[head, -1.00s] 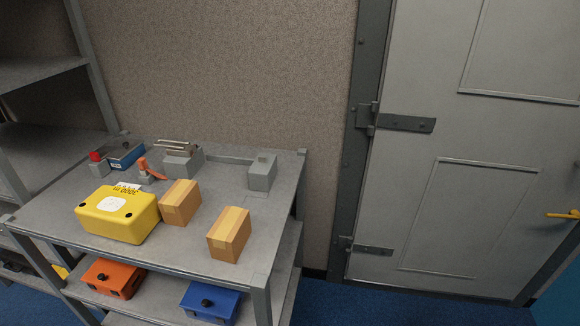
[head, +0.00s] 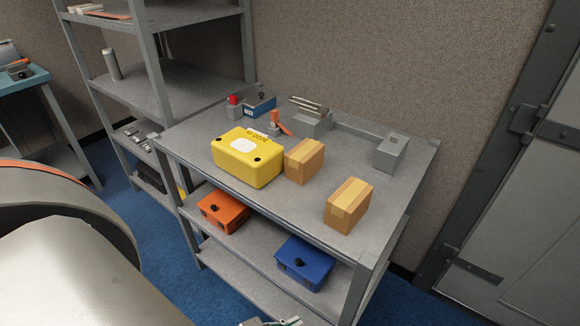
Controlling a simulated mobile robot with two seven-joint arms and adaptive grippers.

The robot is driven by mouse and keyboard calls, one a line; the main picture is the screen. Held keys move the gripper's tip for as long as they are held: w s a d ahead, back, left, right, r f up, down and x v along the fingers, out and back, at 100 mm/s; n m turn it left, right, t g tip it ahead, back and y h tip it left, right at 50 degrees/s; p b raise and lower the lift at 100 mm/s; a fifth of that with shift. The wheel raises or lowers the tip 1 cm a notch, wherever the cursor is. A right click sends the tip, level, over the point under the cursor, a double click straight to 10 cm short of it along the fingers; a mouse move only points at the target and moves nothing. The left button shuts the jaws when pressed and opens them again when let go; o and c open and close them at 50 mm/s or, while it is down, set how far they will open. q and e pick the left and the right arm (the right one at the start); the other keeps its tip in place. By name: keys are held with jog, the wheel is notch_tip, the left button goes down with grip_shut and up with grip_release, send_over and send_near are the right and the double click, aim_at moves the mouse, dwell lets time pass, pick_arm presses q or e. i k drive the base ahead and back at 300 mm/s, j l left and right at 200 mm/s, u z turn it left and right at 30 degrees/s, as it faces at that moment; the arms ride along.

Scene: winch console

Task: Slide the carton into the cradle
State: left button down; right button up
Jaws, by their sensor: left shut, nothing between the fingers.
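Two tan cardboard cartons stand on the grey table top (head: 240,211). One carton (head: 304,162) is beside the yellow case, and the other carton (head: 348,205) is nearer the front right edge. I cannot tell for sure which thing is the cradle. A grey block with metal bars on top (head: 311,122) and a grey block (head: 391,153) stand at the back, with a low rail between them. My left gripper (head: 272,321) only just shows at the bottom edge, shut and empty, below and in front of the table. My right gripper is out of view.
A yellow case (head: 247,158) stands left of the cartons. A blue box (head: 261,106), a red-topped block (head: 234,106) and an orange lever (head: 279,123) are behind it. Orange (head: 223,211) and blue (head: 304,263) boxes sit on the lower shelf. A shelf rack (head: 160,85) stands left.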

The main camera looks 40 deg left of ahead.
aim_at(303, 161)
jog(key=k+j+z, duration=0.15)
jog(key=j, duration=0.3)
jog(key=j+z, duration=0.2)
jog(key=j, duration=0.25)
jog(key=k+j+z, duration=0.15)
jog(key=j, duration=0.25)
